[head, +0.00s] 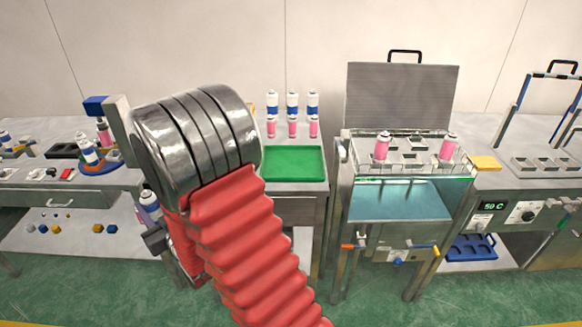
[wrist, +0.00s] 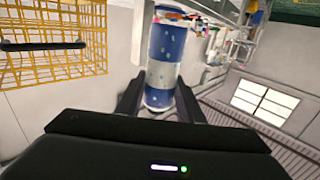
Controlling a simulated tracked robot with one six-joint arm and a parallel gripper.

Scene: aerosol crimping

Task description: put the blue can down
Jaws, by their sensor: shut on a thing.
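The blue can (wrist: 165,62), with blue and white bands, stands between the two dark fingers of my gripper (wrist: 160,98) in the wrist view. My gripper is shut on it. In the head view its upper part (head: 149,200) shows just left of my red arm sleeve, in front of the left bench. My arm hides much of the gripper there. I cannot tell whether the can's base touches anything.
A green tray (head: 294,164) lies on the middle bench, with several blue-white and pink cans behind it. A water bath (head: 400,200) with pink cans in its rack stands right of it. The left bench (head: 30,176) holds a crimping device and small parts.

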